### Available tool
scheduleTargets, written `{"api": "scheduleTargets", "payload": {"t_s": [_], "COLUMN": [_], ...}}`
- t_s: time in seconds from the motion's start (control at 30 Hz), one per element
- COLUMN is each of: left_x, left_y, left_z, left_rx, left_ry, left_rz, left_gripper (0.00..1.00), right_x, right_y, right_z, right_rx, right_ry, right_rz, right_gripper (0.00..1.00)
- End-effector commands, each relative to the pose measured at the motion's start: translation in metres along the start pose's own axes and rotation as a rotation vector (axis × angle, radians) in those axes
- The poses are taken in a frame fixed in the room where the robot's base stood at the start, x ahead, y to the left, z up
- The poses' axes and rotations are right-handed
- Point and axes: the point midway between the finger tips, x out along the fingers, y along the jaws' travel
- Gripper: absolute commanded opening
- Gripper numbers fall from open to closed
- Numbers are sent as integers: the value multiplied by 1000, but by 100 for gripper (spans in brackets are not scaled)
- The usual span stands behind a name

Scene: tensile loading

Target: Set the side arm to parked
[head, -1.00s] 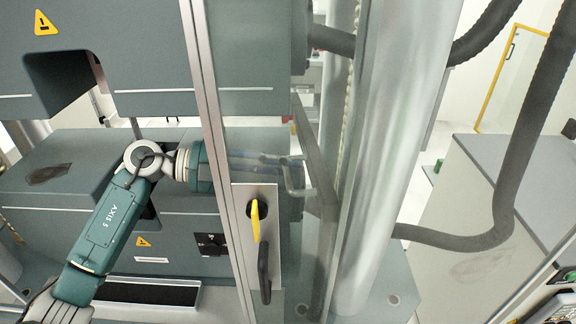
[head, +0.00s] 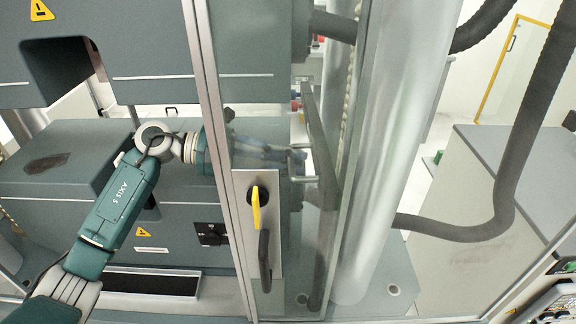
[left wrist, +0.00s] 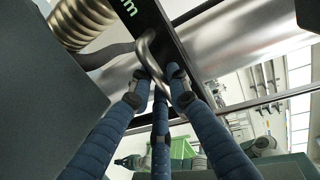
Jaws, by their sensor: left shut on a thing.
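The side arm (head: 322,150) is a dark bar behind the clear door, beside the large silver column. A silver loop handle (left wrist: 147,50) is on the dark bar (left wrist: 166,32) in the left wrist view. My left gripper (head: 296,157) reaches in behind the clear panel and looks blurred through it. In the left wrist view its blue ribbed fingers (left wrist: 158,82) close around the handle. The fingertips partly hide the handle's lower end. No parked mark is readable. My right gripper is not in view.
The framed clear door has a yellow knob (head: 256,208) and a black pull handle (head: 264,260) close below my left gripper. The silver column (head: 385,150) stands to the right. A thick dark hose (head: 520,140) loops at the far right, near a grey cabinet (head: 470,200).

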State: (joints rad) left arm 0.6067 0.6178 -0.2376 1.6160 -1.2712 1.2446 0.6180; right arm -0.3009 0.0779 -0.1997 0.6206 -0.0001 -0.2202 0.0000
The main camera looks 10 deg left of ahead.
Motion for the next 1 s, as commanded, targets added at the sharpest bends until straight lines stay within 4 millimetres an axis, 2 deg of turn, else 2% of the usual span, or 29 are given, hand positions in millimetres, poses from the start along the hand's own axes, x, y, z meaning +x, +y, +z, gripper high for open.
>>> {"api": "scheduleTargets", "payload": {"t_s": [0.03, 0.13, 0.5, 0.53, 0.6, 0.87, 1.0], "left_x": [2, 5, 6, 6, 6, 6, -2], "left_y": [1, 0, -2, -2, -2, -2, -1], "left_z": [2, 4, 4, 4, 4, 4, 5], "left_rx": [6, 13, 16, 16, 16, 15, 15], "left_ry": [20, 53, 72, 72, 71, 70, 68], "left_rz": [-1, 0, -2, -2, -2, -1, 2], "left_gripper": [0, 0, 0, 21, 33, 33, 33], "right_x": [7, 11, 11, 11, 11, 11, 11], "right_y": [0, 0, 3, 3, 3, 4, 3], "right_z": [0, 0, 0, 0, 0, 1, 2], "right_rx": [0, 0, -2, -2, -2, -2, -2], "right_ry": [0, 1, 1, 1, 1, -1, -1], "right_rz": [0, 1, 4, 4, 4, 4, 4], "right_gripper": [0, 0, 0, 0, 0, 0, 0]}}
